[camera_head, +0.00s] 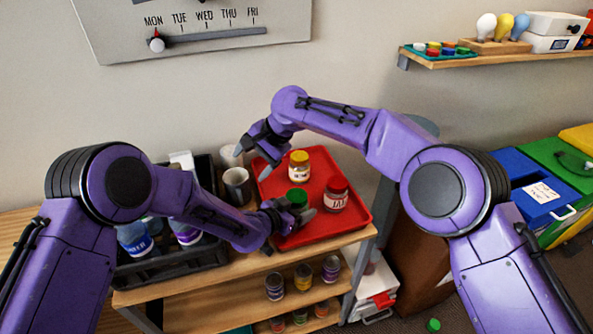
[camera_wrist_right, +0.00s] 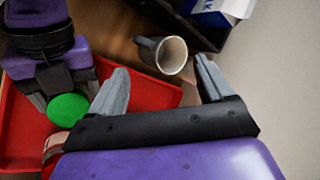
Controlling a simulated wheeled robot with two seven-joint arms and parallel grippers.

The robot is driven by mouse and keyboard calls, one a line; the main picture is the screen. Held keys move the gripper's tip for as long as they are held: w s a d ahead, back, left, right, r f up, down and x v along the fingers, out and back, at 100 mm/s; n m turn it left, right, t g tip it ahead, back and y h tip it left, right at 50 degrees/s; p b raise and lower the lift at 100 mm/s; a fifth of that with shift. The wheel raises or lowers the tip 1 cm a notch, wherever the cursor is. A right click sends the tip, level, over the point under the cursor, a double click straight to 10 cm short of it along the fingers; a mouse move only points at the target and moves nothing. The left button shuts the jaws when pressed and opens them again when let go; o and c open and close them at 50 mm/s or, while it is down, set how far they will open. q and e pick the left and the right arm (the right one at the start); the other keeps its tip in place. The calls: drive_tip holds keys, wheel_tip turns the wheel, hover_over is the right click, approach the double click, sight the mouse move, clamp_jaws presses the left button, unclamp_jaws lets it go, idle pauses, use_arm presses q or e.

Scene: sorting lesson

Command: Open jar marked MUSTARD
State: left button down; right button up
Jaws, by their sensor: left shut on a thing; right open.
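A red tray (camera_head: 345,225) on the wooden shelf unit holds three jars. One has a yellow lid (camera_head: 299,158) and a pale label too small to read. One has a red lid and a label that seems to read JAM (camera_head: 336,198). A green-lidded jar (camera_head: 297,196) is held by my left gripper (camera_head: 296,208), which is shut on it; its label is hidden. The green lid also shows in the right wrist view (camera_wrist_right: 68,107). My right gripper (camera_head: 252,158) is open and empty above the tray's back left edge, left of the yellow-lidded jar.
A grey mug (camera_head: 237,184) stands left of the tray, close to my right gripper. A black crate (camera_head: 170,270) with bottles is further left. More jars (camera_head: 303,276) stand on the shelf below. The tray's right back part is clear.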

drive_tip(key=w+a+r+m+t+y, duration=0.5)
drive_tip(key=w+r+m+t, duration=0.25)
drive_tip(key=r+m, duration=0.25)
drive_tip(key=w+d+r+m+t+h, duration=0.3)
drive_tip(key=w+d+m+t+h, duration=0.35)
drive_tip(key=m, duration=0.75)
drive_tip(key=m+g+h, duration=0.5)
drive_tip(key=m+g, duration=1.1)
hover_over(297, 195)
drive_tip(key=f, duration=1.3)
drive_tip(key=shift+w, duration=0.2)
drive_tip(key=shift+s+a+f, duration=0.1)
drive_tip(key=shift+s+f, duration=0.05)
drive_tip(key=shift+s, duration=0.1)
wheel_tip(297, 195, down, 8)
drive_tip(key=shift+r, duration=0.2)
